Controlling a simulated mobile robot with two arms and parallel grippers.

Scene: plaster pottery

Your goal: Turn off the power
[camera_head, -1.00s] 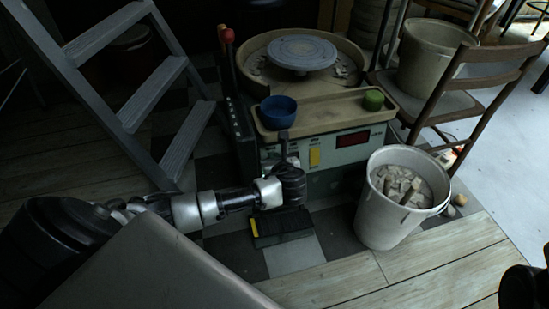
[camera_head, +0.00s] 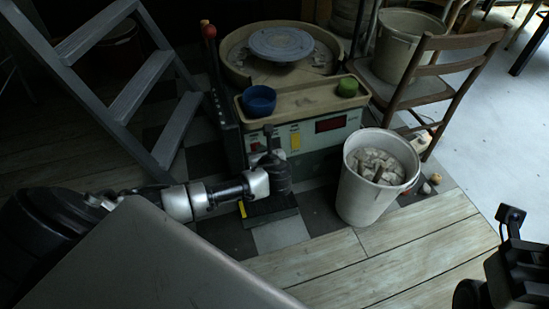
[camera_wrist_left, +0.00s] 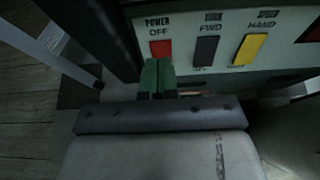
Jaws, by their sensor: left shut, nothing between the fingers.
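The pottery wheel's control panel (camera_head: 330,143) faces me. In the left wrist view, a red switch (camera_wrist_left: 160,48) sits under the words POWER OFF. A dark switch (camera_wrist_left: 206,50) under FWD and a yellow switch (camera_wrist_left: 250,48) under HAND are to its right.
A blue bowl (camera_head: 259,100) and a green object (camera_head: 347,87) rest on the wheel's tray. A white bucket (camera_head: 372,185) of plaster chunks stands right of the panel. A step ladder (camera_head: 135,88) is at left, a chair (camera_head: 440,75) at right. A dark pedal (camera_head: 270,210) lies below.

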